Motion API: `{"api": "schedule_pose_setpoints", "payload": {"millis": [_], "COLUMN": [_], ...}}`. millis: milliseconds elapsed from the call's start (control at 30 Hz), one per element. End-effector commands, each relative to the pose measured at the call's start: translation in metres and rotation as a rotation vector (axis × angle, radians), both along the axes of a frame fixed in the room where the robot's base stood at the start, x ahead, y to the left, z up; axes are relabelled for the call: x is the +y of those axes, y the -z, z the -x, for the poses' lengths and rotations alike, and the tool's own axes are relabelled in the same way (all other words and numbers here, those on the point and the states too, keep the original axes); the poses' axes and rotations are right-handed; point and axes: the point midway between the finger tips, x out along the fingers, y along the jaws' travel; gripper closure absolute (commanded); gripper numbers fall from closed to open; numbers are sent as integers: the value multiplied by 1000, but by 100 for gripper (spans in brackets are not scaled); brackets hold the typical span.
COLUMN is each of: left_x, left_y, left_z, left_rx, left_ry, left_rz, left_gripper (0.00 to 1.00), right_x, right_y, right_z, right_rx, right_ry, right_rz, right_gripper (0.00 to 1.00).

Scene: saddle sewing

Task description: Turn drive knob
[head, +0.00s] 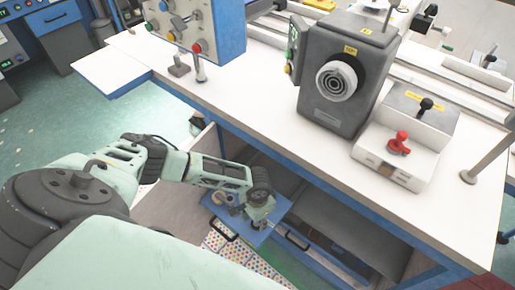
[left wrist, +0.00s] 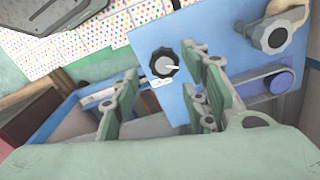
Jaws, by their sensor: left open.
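A black round knob (left wrist: 163,65) with a white pointer and a small white label sits on a blue panel (left wrist: 150,38) in the left wrist view. My left gripper (head: 262,214) is over this blue panel, under the worktable in the head view. Its fingers are open and empty. In the left wrist view the knob appears between the two fingertips, closer to the right one; I cannot tell how far apart they are in depth. In the head view my gripper hides the knob. My right gripper is not in view.
A larger grey knob (left wrist: 270,35) and a purple wheel with a belt (left wrist: 276,83) are on the right of the panel. The white worktable (head: 250,105) overhangs it, carrying a dark grey machine (head: 335,100) and a box with a red knob (head: 398,143).

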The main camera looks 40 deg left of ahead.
Motion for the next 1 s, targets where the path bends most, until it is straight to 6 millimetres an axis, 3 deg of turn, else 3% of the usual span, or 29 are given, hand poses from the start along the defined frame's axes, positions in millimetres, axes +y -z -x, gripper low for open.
{"api": "schedule_pose_setpoints", "payload": {"millis": [233, 633, 1000], "left_x": [-1, -1, -2], "left_y": [34, 41, 41], "left_z": [0, 0, 1], "left_rx": [0, -1, 1], "left_ry": [1, 2, 2], "left_rz": [0, 0, 2], "left_gripper": [59, 59, 90], "right_x": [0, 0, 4], "right_y": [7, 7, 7], "right_z": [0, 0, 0], "right_rx": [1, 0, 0], "right_ry": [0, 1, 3], "right_rz": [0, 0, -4], "right_gripper": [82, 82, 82]}}
